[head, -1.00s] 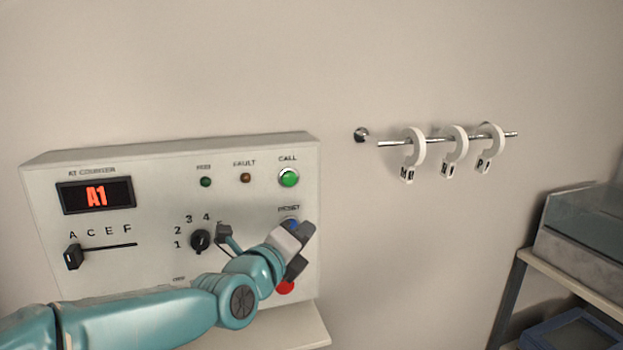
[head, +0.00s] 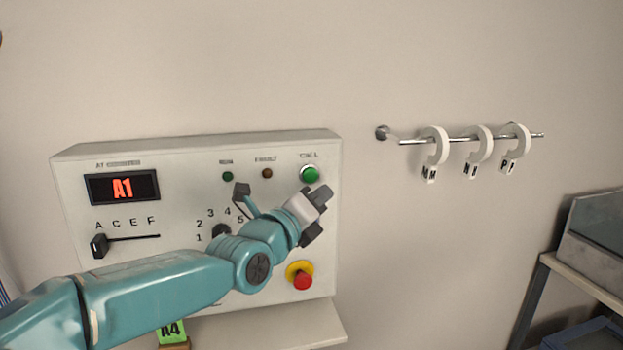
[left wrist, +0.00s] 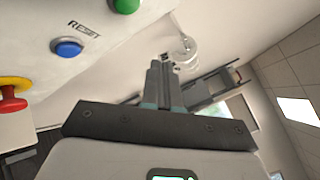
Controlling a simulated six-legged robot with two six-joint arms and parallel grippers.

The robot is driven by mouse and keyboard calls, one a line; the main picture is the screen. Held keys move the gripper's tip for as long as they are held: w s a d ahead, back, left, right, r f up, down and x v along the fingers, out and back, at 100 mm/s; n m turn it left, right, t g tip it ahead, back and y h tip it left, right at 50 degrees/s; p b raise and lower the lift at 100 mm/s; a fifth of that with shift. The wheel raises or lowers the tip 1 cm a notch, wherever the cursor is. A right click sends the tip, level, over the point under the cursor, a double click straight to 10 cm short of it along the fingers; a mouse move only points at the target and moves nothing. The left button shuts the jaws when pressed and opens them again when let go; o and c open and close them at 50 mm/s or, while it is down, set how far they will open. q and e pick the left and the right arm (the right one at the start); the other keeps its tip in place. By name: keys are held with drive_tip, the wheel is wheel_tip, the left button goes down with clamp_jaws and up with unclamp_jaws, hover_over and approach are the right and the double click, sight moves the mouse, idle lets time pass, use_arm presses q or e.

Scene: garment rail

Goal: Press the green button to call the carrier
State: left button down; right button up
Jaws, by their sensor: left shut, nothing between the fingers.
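The green CALL button (head: 310,174) is at the upper right of the white control panel (head: 75,170). It also shows at the top of the left wrist view (left wrist: 125,5). My left gripper (head: 322,212) is in front of the panel's right side, just below the green button and apart from it in the picture. Its fingers are shut and empty in the left wrist view (left wrist: 162,75). My right gripper is not in view.
A blue RESET button (left wrist: 67,47) and a red stop button on a yellow collar (head: 301,278) are on the panel. A slider (head: 99,246) and a dial (head: 222,231) sit further left. A rail (head: 455,140) with white hooks is on the wall; a shelf (head: 585,280) stands at right.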

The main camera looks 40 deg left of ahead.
sight(310, 176)
use_arm(q)
drive_tip(key=w+a+p, duration=0.3)
drive_tip(key=w+a, duration=0.1)
drive_tip(key=shift+a, duration=0.4)
drive_tip(key=shift+w, duration=0.1)
idle(0.4)
idle(1.4)
drive_tip(key=shift+w+a, duration=0.25)
drive_tip(key=shift+a, duration=0.05)
